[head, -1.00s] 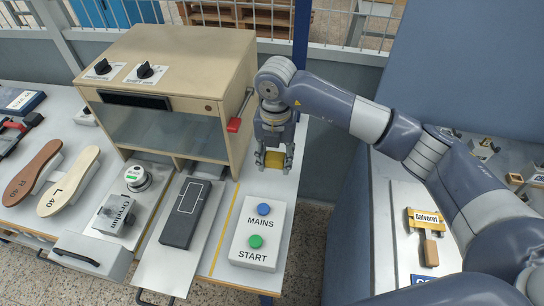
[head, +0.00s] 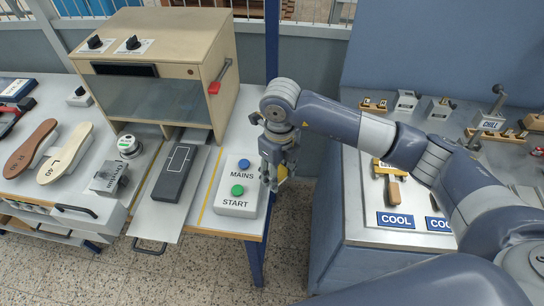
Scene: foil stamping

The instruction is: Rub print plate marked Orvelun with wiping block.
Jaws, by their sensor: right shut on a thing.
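My left gripper is not in view.
The control box (head: 236,202) with MAINS and START buttons and a dark pad on a sliding plate (head: 174,172) lie between gripper and print plate. The wooden machine (head: 160,60) with a red-handled lever stands behind. Shoe soles (head: 64,153) lie left. A COOL station (head: 365,222) stands right.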

